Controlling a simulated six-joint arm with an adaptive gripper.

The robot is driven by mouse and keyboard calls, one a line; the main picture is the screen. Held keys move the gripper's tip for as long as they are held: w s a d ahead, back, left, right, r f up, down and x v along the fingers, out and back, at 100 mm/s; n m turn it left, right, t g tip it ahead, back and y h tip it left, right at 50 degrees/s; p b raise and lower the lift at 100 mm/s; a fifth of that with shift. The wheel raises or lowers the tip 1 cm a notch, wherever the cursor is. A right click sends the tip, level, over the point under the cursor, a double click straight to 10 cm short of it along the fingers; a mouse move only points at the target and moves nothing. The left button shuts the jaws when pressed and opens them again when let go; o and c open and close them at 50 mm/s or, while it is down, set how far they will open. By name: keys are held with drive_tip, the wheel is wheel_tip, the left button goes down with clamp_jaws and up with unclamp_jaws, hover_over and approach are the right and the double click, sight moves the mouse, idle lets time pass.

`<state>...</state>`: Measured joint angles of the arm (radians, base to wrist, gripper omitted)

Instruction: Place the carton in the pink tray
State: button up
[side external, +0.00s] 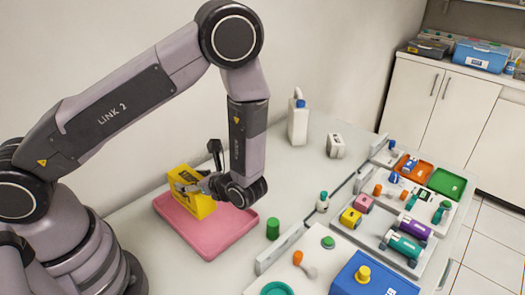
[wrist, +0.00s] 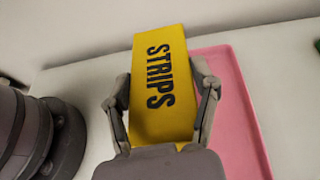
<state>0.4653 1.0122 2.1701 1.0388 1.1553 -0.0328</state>
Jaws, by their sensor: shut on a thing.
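The carton (side external: 196,205) is a yellow box marked "STRIPS" in dark letters; its lettered face (wrist: 165,85) fills the middle of the wrist view. My gripper (side external: 193,187) is shut on it, with one finger on each side in the wrist view (wrist: 163,92). The pink tray (side external: 222,232) lies on the table. In the side view the carton appears upright over the tray's back left part. In the wrist view the tray (wrist: 232,90) shows to the right, behind the carton. I cannot tell whether the carton touches the tray.
A green cylinder (side external: 272,228) stands just right of the tray. A white bottle (side external: 298,122) and a small white box (side external: 335,146) stand farther back. Trays with several coloured items fill the right side. The wall runs close behind the table.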

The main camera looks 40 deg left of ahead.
drive_tip(key=shift+w+a+f, duration=0.1)
drive_tip(key=shift+w+f, duration=0.9)
drive_tip(key=shift+f, duration=0.2)
drive_tip(key=shift+w+f, duration=0.15)
drive_tip(key=shift+f, duration=1.5)
drive_tip(key=o, duration=1.3)
drive_tip(key=shift+f, duration=0.15)
drive_tip(key=shift+c, duration=0.2)
